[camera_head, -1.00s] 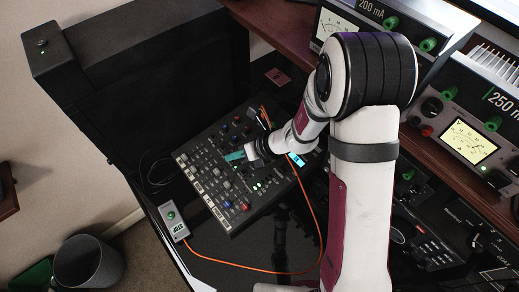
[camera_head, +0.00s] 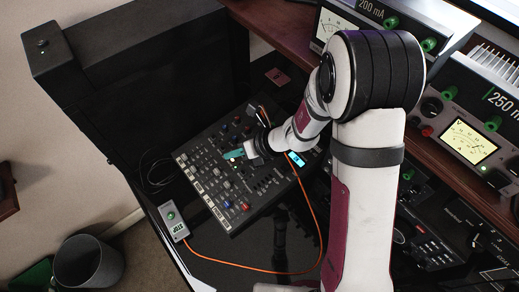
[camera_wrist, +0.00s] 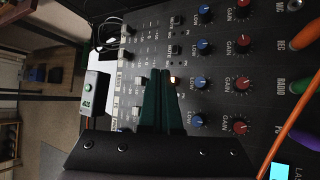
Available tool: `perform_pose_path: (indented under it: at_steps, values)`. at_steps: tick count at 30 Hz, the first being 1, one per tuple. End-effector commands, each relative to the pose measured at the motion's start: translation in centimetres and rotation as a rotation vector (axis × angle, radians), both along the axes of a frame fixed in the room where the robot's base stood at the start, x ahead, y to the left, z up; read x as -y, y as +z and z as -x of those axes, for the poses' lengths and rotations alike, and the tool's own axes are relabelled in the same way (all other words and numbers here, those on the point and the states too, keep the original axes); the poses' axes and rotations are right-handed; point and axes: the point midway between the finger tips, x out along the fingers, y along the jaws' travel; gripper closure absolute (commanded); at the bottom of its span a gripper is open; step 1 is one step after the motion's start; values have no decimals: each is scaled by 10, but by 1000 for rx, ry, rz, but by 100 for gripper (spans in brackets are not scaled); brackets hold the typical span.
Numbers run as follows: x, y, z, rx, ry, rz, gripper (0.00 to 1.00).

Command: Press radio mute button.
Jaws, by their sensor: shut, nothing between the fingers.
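The dark mixer panel (camera_head: 262,205) lies tilted in the middle of the head view. In the wrist view the fingertips (camera_wrist: 160,74) appear right beside the glowing button. I cannot tell whether they touch anything.
An orange cable (camera_head: 245,268) runs over the panel's right side to a small grey box with a green button (camera_head: 173,221). Meters (camera_head: 468,140) stand at the right. A black cabinet (camera_head: 150,90) is behind, and a bin (camera_head: 88,264) is at lower left.

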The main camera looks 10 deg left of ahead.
Motion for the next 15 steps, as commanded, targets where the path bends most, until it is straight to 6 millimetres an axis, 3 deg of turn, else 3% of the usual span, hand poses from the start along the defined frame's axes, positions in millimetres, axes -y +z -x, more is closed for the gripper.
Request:
perform_pose_path:
  at_steps: [7,15]
  values:
    - [0,2,0,1,1,0,100]
    - [-3,38,2,3,2,0,100]
